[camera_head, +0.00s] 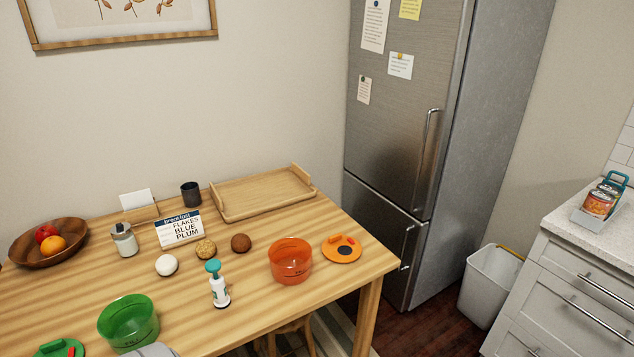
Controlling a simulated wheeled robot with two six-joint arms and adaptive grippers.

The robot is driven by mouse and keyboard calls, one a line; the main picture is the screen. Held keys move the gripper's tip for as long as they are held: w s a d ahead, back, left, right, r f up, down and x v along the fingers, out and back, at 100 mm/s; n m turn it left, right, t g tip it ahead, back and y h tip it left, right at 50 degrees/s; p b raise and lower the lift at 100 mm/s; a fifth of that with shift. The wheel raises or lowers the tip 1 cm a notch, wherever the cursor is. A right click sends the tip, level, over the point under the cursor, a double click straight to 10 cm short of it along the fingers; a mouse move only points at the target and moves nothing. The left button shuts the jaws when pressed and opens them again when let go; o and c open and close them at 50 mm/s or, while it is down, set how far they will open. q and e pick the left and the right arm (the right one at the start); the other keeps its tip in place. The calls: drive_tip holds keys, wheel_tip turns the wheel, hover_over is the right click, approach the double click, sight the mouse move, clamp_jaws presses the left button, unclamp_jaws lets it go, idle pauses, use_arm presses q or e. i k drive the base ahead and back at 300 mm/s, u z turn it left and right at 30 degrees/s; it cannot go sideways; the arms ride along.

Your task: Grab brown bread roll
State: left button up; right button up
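The brown bread roll (241,243) is a small, dark, round roll on the wooden table. It sits just right of a tan, grainy-topped roll (206,249), and a white roll (167,265) lies further left and nearer. Nothing covers the brown roll.
A white bottle with a teal top (217,285) stands in front of the rolls. A clear orange bowl (290,261) is to the right, a green bowl (128,322) at the near left. Behind stand a word sign (181,230) and a wooden tray (262,193).

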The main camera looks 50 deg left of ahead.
sight(240, 243)
drive_tip(key=i, duration=2.2)
drive_tip(key=u, duration=2.85)
